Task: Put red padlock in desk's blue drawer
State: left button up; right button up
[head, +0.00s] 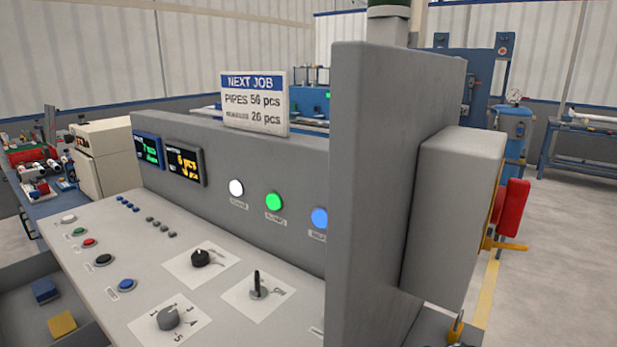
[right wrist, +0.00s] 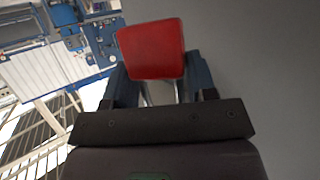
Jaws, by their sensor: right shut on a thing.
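In the right wrist view, a red block-shaped body (right wrist: 152,47), which looks like the red padlock, sits between the fingers of my right gripper (right wrist: 157,84). The gripper is shut on it, with thin metal-looking bars below the red body. A blue desk (head: 62,207) stands at the far left in the head view, with small red, blue and white items on top. I cannot make out a blue drawer. My left gripper is in neither view, and my right gripper cannot be clearly made out in the head view.
A grey control console (head: 215,285) with buttons and knobs fills the foreground. Its tall grey side panel (head: 380,180) blocks the view. A red part (head: 512,207) with yellow fittings is on the side box (head: 455,215). Blue and yellow blocks lie in a grey recess lower left. Floor at right is open.

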jog(key=shift+s+a+r+m+h+p, duration=0.15)
jog(key=shift+s+a+r+p, duration=0.05)
jog(key=shift+s+a, duration=0.25)
jog(key=shift+s+a+r+m+h+p, duration=0.2)
jog(key=shift+s+a, duration=0.1)
jog(key=shift+a, duration=0.15)
jog(key=shift+s+f, duration=0.2)
jog(key=shift+s, duration=0.05)
